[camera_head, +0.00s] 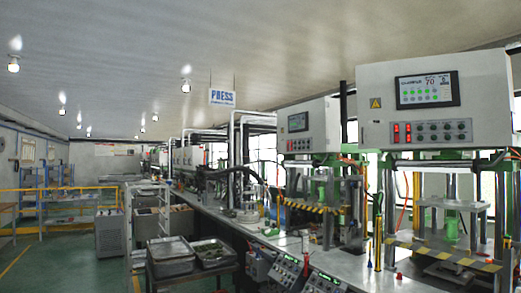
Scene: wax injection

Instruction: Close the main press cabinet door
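The nearest press cabinet (433,100) is a large white box at the upper right. Its front carries a screen, red digits and a row of knobs. This front face looks flat; I cannot tell whether a door on it stands open. A second, similar cabinet (308,126) stands farther back to its left, above another press. Neither of my grippers shows in the view.
A long metal workbench (345,262) with presses and control boxes runs along the right. Metal trays (171,250) rest on a cart at the lower middle. A grey box (109,232) and yellow railings stand left. Green floor (65,262) is clear at the lower left.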

